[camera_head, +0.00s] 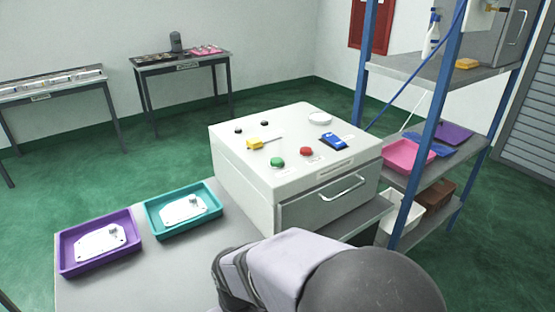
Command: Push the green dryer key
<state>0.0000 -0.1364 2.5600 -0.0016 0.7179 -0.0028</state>
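The green dryer key (277,162) is a round green button on the top of a white box-shaped dryer (240,175). It sits near the front edge of that top, left of a round red button (306,151). Nothing covers the green key in this view. Parts of my arm show at the bottom of the picture, in front of the dryer and apart from the key. My gripper's fingers are not visible.
The dryer top also holds a yellow item (254,143), a blue item (334,141) and a white disc (320,118). Purple (66,258) and teal (152,222) trays with castings lie left on the table (150,285). A blue-posted shelf rack (437,130) stands right.

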